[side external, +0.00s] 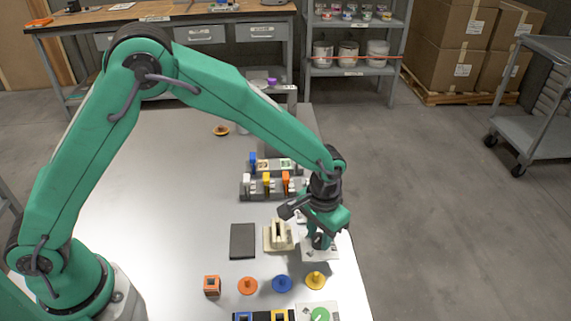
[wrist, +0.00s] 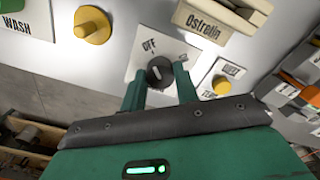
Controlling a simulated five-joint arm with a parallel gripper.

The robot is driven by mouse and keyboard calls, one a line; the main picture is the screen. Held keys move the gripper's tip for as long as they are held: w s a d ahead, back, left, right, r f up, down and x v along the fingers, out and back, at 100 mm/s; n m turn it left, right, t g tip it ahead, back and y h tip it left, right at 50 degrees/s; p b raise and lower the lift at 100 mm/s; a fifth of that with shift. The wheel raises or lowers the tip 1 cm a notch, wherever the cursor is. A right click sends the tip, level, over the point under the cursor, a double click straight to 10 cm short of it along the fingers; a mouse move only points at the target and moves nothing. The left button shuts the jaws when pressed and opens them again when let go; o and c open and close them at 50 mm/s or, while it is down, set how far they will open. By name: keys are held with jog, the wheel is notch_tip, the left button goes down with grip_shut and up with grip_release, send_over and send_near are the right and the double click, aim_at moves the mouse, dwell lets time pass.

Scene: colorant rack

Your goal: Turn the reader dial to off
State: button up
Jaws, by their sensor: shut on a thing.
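The reader dial (wrist: 159,72) is a round black knob with a short white pointer mark, on a white plate (wrist: 140,66) in the wrist view. The word OFF is printed above the dial, and the mark appears to lean up toward it. A second label to the right is too small to read. My gripper (wrist: 160,88) has its two green fingers on either side of the dial, shut on it. In the side view my gripper (side external: 319,242) points down over the white plate (side external: 308,252) and hides the dial.
A beige block labelled Ostrelin (wrist: 205,18) stands close by. A yellow knob (wrist: 92,25) lies left of the dial, and a yellow button (wrist: 221,85) lies to its right. Orange (side external: 247,286) and blue (side external: 282,284) knobs and a rack (side external: 262,187) also stand on the table. The table's right edge is near.

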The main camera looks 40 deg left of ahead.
aim_at(319, 238)
jog(key=o, duration=1)
jog(key=shift+c, duration=0.2)
jog(key=shift+r, duration=0.1)
jog(key=shift+r, duration=3.8)
